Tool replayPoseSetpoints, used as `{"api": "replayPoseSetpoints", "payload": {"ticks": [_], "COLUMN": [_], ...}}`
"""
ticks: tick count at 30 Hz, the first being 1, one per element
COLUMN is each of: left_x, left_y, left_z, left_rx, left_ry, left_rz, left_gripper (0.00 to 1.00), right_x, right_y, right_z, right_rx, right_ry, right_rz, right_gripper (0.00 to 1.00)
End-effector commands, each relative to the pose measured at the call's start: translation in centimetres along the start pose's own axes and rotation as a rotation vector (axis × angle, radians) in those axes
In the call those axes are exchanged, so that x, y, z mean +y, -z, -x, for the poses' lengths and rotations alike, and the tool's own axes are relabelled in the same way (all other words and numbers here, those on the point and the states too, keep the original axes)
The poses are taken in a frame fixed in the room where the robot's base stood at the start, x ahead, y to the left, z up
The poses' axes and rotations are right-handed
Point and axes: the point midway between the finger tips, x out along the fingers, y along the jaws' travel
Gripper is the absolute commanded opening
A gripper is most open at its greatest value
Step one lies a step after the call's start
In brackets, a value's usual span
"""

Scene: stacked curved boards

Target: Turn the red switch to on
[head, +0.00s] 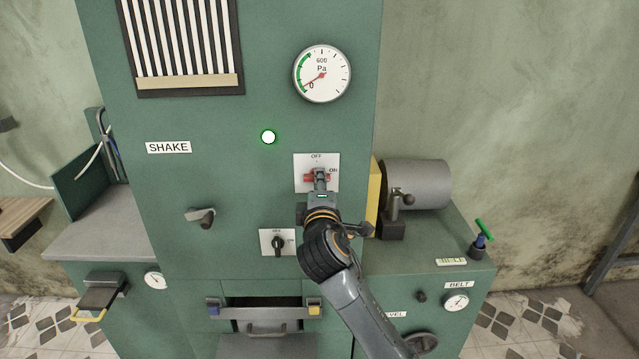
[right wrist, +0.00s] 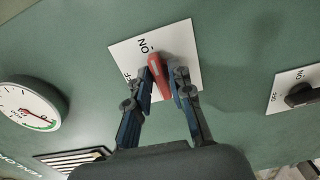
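The red switch (head: 311,178) sits on a white plate (head: 302,162) marked OFF at the top and ON at the right, on the front of the green machine. Its red handle lies about level, with one end toward the ON mark. My right gripper (head: 320,178) is at the switch and covers its middle. In the right wrist view the red handle (right wrist: 157,72) is between the two fingers of my right gripper (right wrist: 161,77), which are closed in on its sides. The handle's end points toward ON there. My left gripper is not in view.
A black knob (head: 278,243) on another white plate is below left. A grey lever (head: 201,215) sticks out further left. A gauge (head: 322,73) is above, and a grey cylinder (head: 425,184) stands at the right.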

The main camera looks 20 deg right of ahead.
Motion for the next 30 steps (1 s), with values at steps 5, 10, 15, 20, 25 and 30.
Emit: {"api": "replayPoseSetpoints", "payload": {"ticks": [5,10,15,20,25,30], "left_x": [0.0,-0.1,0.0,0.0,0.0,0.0], "left_y": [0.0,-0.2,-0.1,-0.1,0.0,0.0], "left_z": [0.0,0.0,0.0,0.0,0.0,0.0], "left_rx": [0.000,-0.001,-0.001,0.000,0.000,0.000], "left_ry": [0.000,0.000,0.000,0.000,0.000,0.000], "left_rz": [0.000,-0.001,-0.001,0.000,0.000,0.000], "left_gripper": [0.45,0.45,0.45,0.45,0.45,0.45], "right_x": [0.0,0.1,0.0,-0.1,-0.1,-0.1], "right_y": [0.0,0.0,0.1,0.1,0.1,0.0], "right_z": [0.0,0.1,1.6,4.8,8.4,10.9], "right_rx": [0.000,0.001,0.003,0.003,0.003,0.001], "right_ry": [-0.001,-0.002,-0.002,0.000,0.000,0.000], "right_rz": [0.001,0.002,0.001,0.001,0.000,0.001], "right_gripper": [0.36,0.36,0.36,0.36,0.36,0.36]}}
